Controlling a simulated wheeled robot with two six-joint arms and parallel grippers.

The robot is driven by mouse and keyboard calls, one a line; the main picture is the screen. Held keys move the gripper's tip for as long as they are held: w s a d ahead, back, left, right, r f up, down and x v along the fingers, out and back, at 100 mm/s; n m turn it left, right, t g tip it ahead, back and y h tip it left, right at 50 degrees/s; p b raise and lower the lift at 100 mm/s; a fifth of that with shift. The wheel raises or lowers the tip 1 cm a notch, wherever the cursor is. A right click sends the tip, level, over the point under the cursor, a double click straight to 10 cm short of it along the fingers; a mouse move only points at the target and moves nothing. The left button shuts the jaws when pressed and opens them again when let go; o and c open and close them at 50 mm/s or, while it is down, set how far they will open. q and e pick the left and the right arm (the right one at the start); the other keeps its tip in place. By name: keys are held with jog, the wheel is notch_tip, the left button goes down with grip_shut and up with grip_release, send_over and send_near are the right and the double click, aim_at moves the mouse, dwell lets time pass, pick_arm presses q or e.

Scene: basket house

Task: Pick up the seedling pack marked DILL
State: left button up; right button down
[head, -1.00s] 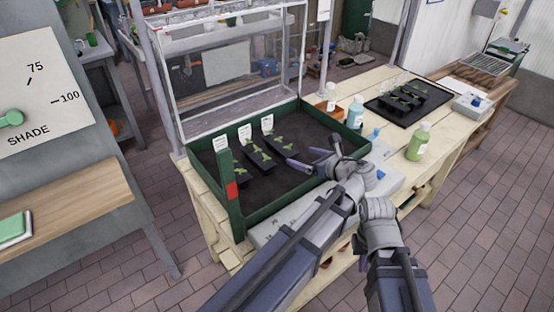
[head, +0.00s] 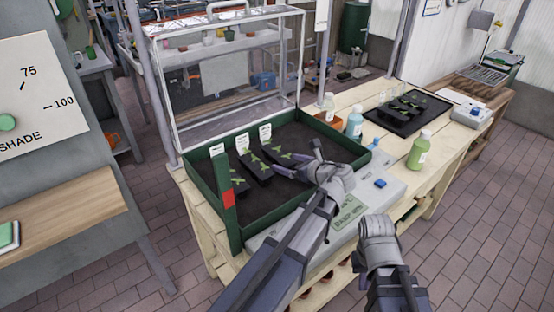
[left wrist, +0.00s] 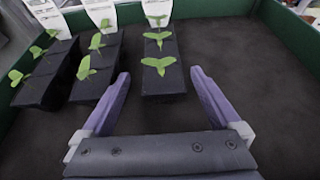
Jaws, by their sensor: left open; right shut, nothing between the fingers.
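Three black seedling packs stand in a row in the dark green tray (head: 262,222), each with green sprouts and a white tag. In the left wrist view they are a left pack (left wrist: 42,88), a middle pack (left wrist: 97,86) and a right pack (left wrist: 164,84). The tag writing is too small to read, so I cannot tell which is DILL. My left gripper (head: 294,160) is open and low over the tray; its fingers (left wrist: 160,76) point at the right pack's near end, one towards either side. My right gripper (head: 358,245) is shut and empty outside the tray, mostly hidden by its wrist.
A black tray (head: 408,112) with more packs lies further back. A clear-panelled frame (head: 228,75) rises behind the green tray. The tray's right part is bare.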

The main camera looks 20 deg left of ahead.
aim_at(278, 150)
pick_arm(q)
jog(key=b+x, duration=0.1)
jog(key=x, duration=0.1)
jog(key=b+x, duration=0.1)
jog(key=x, duration=0.1)
jog(key=shift+w+d+f, duration=0.1)
jog(key=shift+w+f, duration=0.05)
jog(key=shift+f, duration=0.2)
jog(key=shift+w+a+f, duration=0.1)
jog(key=shift+w+a, duration=0.15)
jog(key=shift+a, duration=0.15)
jog(key=shift+c, duration=0.2)
grip_shut()
